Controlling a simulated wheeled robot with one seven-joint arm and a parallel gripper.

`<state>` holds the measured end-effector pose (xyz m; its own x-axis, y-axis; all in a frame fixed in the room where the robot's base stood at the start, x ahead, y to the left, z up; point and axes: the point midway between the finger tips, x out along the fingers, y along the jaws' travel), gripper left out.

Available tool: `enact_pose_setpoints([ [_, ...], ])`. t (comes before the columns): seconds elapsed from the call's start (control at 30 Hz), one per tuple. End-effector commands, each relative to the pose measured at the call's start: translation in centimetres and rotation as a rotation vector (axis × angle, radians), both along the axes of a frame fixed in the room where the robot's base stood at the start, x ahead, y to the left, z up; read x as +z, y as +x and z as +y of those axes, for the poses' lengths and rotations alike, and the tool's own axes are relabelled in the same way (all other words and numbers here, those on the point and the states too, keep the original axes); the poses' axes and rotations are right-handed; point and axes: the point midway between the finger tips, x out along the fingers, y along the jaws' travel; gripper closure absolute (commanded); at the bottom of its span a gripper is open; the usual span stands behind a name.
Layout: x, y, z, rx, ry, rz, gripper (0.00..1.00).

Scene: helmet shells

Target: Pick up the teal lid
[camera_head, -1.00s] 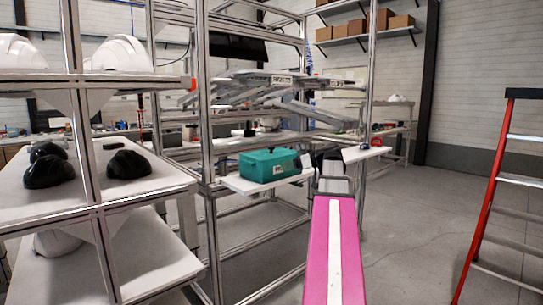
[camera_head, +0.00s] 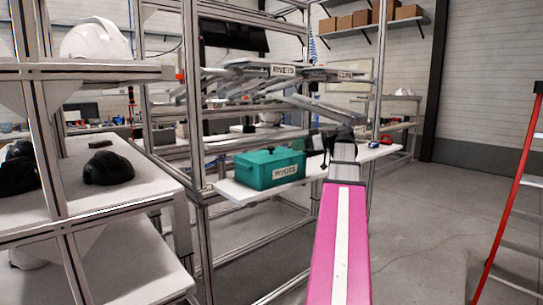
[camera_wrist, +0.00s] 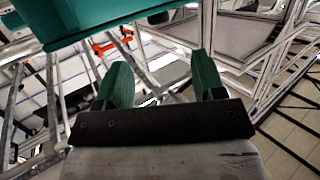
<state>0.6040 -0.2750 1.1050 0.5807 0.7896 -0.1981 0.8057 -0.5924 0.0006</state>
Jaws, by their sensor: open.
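The teal lid (camera_head: 268,156) sits on a teal box (camera_head: 284,175) labelled "RIVETS", on a white shelf board. In the wrist view, a large teal surface, apparently the lid (camera_wrist: 85,17), fills the upper left and looks close. My gripper (camera_head: 322,145) is just right of the box's right end in the head view, partly hidden behind my pink arm link. In the wrist view, its two green fingers (camera_wrist: 162,65) stand apart with nothing between them. I cannot tell whether a finger touches the lid or box.
The white shelf board (camera_head: 235,191) is set in a metal frame (camera_head: 200,235). Black helmet shells (camera_head: 108,168) and a white one (camera_head: 95,40) stand on the left rack. A red stepladder (camera_head: 512,195) stands at the right. The floor between is clear.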

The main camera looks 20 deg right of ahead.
Motion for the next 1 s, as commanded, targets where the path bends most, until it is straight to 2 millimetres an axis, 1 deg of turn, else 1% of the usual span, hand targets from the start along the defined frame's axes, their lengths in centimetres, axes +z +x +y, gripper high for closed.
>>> enact_pose_setpoints([
  [0.2,-0.7,1.8,2.6,0.003,0.0,0.0,0.37],
  [0.3,-0.9,2.5,3.4,0.002,0.0,0.0,0.37],
  [0.57,-1.3,3.6,4.7,0.002,-0.001,0.001,0.37],
  [0.83,-2.1,5.7,7.4,0.002,0.001,0.001,0.37],
  [1.0,-2.2,6.0,7.7,0.001,0.001,0.001,0.37],
])
